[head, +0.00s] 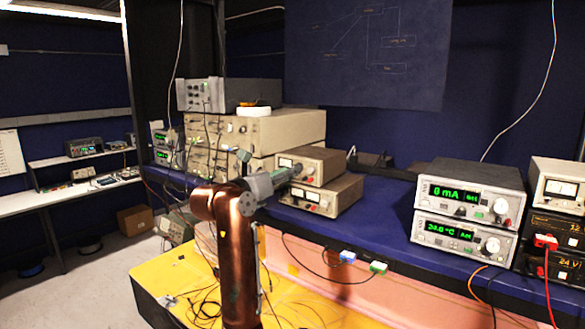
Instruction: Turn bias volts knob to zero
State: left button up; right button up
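My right gripper (288,174) is at the end of the copper-coloured arm in the middle of the head view. It points right, with its fingertips at the front panel of the upper small beige meter box (322,165). The tips overlap the area just below that box's meter, so any knob there is hidden. I cannot tell whether they touch it or whether the fingers are open or shut. A similar lower box (335,199) with a meter sits under it. No "bias volts" label is readable. My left gripper is not in view.
A blue bench (385,222) carries the equipment. Taller beige instruments (290,128) stand behind the gripper. Two units with green displays (455,203) stand at the right, beside black supplies (555,228) with red leads. Loose cables hang over the bench front above a yellow surface (305,305).

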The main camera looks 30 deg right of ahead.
jog(key=shift+p+x, duration=0.3)
jog(key=shift+x, duration=1)
jog(key=shift+c, duration=0.2)
grip_shut()
